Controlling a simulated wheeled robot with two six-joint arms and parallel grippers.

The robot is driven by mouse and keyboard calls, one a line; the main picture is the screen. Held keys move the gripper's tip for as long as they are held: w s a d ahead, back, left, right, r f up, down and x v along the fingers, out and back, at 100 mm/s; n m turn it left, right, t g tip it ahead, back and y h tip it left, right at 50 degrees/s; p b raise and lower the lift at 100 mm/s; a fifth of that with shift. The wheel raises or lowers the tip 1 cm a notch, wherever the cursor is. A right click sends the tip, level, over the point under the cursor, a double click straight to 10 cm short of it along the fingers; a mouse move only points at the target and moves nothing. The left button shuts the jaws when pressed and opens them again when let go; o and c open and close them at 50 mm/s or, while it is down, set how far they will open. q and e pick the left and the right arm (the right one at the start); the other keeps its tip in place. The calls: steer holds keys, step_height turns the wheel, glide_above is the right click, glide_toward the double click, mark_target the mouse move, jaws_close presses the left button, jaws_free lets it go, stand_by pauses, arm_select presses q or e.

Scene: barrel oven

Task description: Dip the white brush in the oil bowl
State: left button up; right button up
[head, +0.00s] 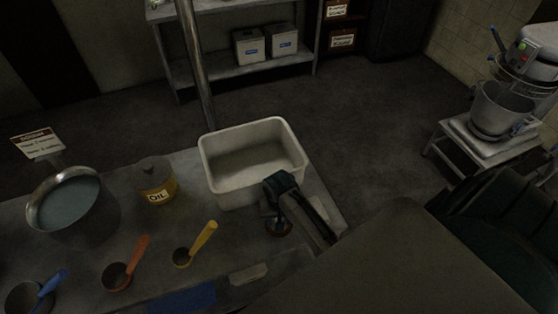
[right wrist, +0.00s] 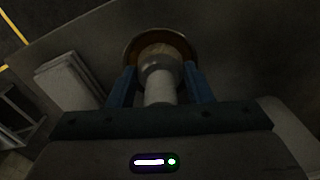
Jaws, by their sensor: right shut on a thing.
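My right gripper (head: 272,208) is low over the table's right part, in front of the white bin. In the right wrist view, its blue fingers (right wrist: 159,88) are shut on the white brush (right wrist: 159,88), on either side of its pale handle. The brush points away from the gripper, into the outline of the round oil bowl (right wrist: 186,44), which has a brown inside. Whether the bristles touch the oil cannot be told. In the head view the bowl (head: 279,230) shows partly below the gripper, and the brush is hidden. My left gripper is not in view.
The white bin (head: 225,190) stands right behind the gripper. A pale block (head: 248,274) lies near the front.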

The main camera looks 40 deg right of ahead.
stand_by(0.3)
steer(key=shift+r, duration=3.5)
steer(key=shift+s+f, duration=0.1)
